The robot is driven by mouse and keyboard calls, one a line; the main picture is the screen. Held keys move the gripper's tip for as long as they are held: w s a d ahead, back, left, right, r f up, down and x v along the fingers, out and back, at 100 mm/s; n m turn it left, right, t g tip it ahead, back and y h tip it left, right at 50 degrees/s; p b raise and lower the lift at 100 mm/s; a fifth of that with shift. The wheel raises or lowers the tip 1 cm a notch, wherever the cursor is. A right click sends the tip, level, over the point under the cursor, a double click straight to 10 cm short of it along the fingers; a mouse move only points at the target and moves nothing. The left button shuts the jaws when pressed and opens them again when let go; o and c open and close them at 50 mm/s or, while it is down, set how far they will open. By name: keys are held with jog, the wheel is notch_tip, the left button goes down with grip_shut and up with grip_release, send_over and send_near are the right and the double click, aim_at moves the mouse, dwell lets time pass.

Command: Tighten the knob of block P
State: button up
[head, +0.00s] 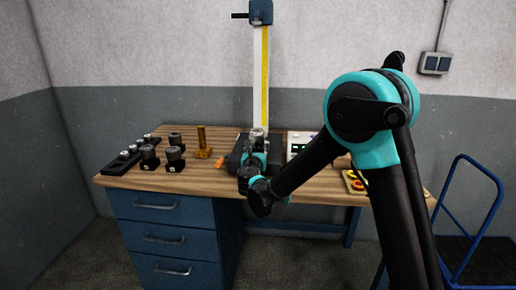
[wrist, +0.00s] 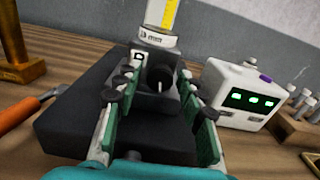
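In the wrist view a dark block (wrist: 139,57) with a small white label stands on a black base plate (wrist: 70,125); I cannot read the letter surely. A dark round knob (wrist: 160,81) with a pale mark faces me from it. My gripper (wrist: 154,92) has its two green-padded fingers wide apart, one to each side of the knob, with nothing visibly clamped. I cannot tell whether the fingers touch the block. In the head view my gripper (head: 257,158) is at the base plate and hides most of this block. A silver cylinder (head: 258,133) shows above it.
A column with a yellow scale (head: 264,75) rises behind. Right of it stands a white box with green displays (wrist: 243,95). Several dark blocks (head: 149,157) and a black rack (head: 120,162) stand farther left.

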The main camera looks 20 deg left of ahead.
grip_shut()
jog(key=shift+m, duration=1.6)
jog(key=shift+o, duration=1.5)
grip_release()
jog(key=shift+s, duration=0.1)
jog(key=v, duration=1.2)
